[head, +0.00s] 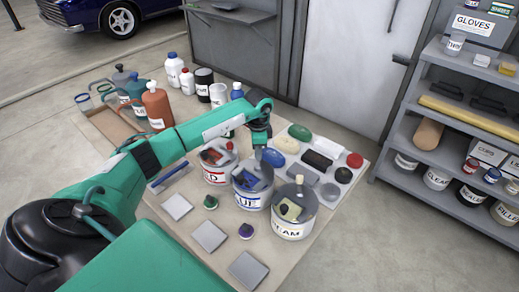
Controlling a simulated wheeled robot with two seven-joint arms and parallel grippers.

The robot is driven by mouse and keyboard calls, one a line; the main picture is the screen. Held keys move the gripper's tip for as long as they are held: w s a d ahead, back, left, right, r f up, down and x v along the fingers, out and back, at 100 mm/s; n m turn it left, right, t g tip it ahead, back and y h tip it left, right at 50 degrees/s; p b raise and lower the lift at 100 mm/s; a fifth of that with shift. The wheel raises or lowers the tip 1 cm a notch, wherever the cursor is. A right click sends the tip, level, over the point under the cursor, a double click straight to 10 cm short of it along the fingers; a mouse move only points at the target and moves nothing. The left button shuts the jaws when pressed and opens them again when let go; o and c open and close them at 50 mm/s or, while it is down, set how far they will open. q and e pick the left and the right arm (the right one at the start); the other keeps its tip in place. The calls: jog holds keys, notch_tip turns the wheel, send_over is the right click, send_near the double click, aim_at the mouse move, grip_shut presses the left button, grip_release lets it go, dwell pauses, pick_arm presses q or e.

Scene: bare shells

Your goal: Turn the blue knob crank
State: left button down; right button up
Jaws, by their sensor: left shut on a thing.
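Three white buckets stand in a row on the work board: one lettered in red (215,177), one lettered blue (249,200), and one lettered in black (292,230). Each has a clear grey top with parts inside or on it. The blue bucket's crank (254,173) rises at its top; its knob end is hidden by my gripper. My left gripper (260,143) comes down from above at the far side of the blue bucket and is shut on the crank's knob. My right gripper is not in view.
Black and grey blocks (317,161) and a red round piece lie beyond. Bottles (157,107) stand at back left. Grey square plates (209,236) lie in front. A loaded shelf (455,140) is at right.

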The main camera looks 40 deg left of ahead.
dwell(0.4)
pick_arm(q)
jog(key=c, duration=1.2)
grip_release()
jog(key=shift+c, duration=0.2)
jog(key=shift+r, duration=0.1)
notch_tip(320, 180, up, 14)
jog(key=b, duration=0.3)
jog(key=shift+f, duration=0.2)
jog(key=shift+c, duration=0.2)
